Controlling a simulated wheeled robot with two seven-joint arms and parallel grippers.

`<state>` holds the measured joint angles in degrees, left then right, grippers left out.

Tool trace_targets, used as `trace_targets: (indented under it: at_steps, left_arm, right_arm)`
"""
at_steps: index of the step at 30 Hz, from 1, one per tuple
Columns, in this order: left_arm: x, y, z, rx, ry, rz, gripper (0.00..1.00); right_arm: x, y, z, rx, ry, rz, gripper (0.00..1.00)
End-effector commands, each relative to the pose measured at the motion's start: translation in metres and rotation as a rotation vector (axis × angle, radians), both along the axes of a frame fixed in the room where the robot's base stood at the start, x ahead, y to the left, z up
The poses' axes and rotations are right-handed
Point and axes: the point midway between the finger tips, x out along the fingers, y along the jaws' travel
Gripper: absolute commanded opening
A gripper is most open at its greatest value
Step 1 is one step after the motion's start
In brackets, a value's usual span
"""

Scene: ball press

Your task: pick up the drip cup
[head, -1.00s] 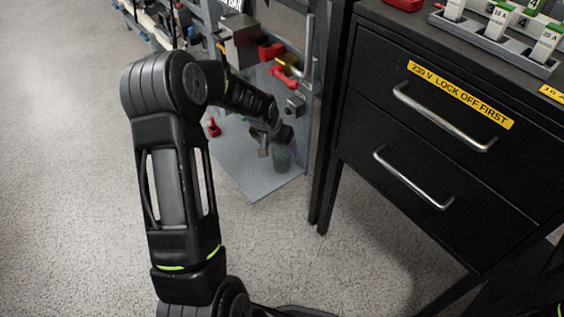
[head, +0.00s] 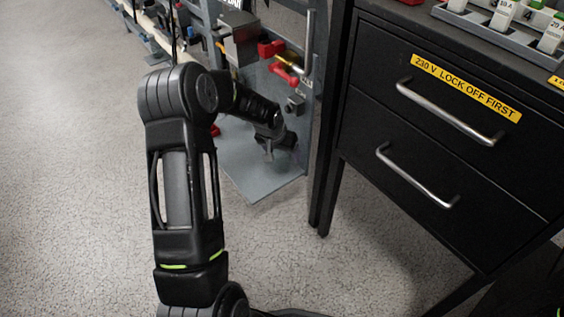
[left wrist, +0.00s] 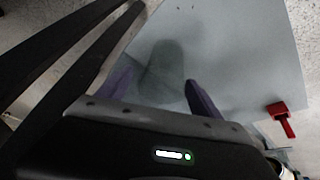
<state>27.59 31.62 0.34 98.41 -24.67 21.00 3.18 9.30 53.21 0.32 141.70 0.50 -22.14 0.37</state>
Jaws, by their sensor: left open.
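The drip cup (left wrist: 165,66) is a see-through, greyish-green cup on the pale grey plate (left wrist: 225,40) in the left wrist view. It blends with the plate, so its outline is faint. My left gripper (left wrist: 157,88) is open, with one purple finger on each side of the cup's near end. I cannot tell whether either finger touches it. In the head view my left gripper (head: 279,147) is low over the grey plate (head: 250,178) and largely hides the cup. My right gripper is not in view.
A black drawer cabinet (head: 420,200) on legs stands to the right. A metal box (head: 240,42) and a red-handled valve (head: 284,74) are above the plate. A red part (left wrist: 283,118) is at the plate's edge in the wrist view. Open floor lies left.

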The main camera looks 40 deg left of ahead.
Motion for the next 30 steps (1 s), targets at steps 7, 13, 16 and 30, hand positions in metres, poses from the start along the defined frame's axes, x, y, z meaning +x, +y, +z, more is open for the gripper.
trace_targets:
  at_steps: [7,13,16,30]
  left_arm:
    - [0.0,0.0,0.0001,0.0,0.0,0.0,0.59]
    - [0.0,0.0,0.0,0.0,0.0,0.0,0.43]
    - [0.0,0.0,0.0,0.0,0.0,0.0,0.35]
    - [0.0001,-0.0001,0.0001,0.0,0.0,0.0,0.1]
  right_arm:
    - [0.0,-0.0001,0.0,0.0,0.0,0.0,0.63]
    - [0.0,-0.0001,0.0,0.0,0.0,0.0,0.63]
    - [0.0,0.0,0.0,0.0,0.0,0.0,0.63]
    - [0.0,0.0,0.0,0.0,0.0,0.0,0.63]
